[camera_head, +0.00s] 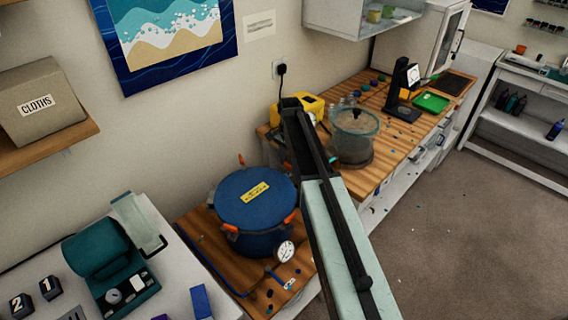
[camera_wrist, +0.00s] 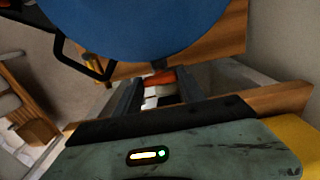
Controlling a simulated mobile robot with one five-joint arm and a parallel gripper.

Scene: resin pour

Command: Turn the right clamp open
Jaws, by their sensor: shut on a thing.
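The blue pot (camera_head: 254,198) stands on the wooden bench with a yellow label on its lid. Orange clamps show at its left front (camera_head: 231,228), right front (camera_head: 291,216) and back (camera_head: 241,160). In the wrist view, the lid (camera_wrist: 150,22) fills the top. My gripper (camera_wrist: 158,86) is at the pot's edge, its two dark fingers shut on an orange clamp handle (camera_wrist: 159,78). In the head view my arm crosses the pot's right side and hides the fingertips and the held clamp.
A pressure gauge (camera_head: 285,251) and blue hose are at the pot's front. A clear chamber (camera_head: 354,136) and a yellow machine (camera_head: 303,107) stand behind my arm. A teal machine (camera_head: 109,262) is on the left table. Floor at right is open.

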